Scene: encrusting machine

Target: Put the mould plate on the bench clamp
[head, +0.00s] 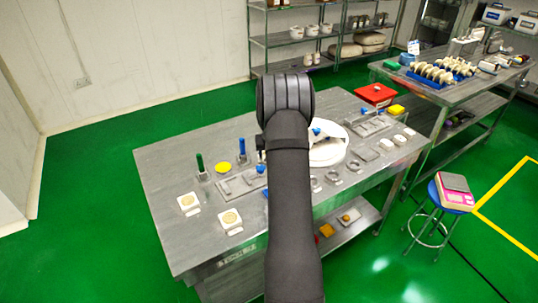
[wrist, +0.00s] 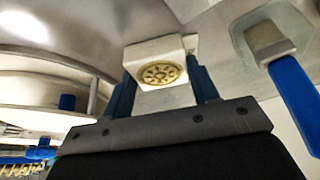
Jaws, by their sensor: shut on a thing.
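My gripper (wrist: 162,85) has two dark blue fingers closed on a white block with a round gold patterned face, which looks like the mould plate (wrist: 141,51). The block sits between the fingertips, its gold face towards the wrist camera. In the head view my arm hides the gripper and the held block. I cannot tell for certain which fixture is the bench clamp. A grey flat metal fixture with a blue knob (head: 240,184) lies on the steel bench left of my arm. A similar one (head: 370,127) lies near the bench's right rear.
Green-handled (head: 200,163) and blue-handled (head: 241,148) tools stand behind. A round white thing (head: 327,155) and several metal rings lie to the right. A red box (head: 375,93) stands at the back.

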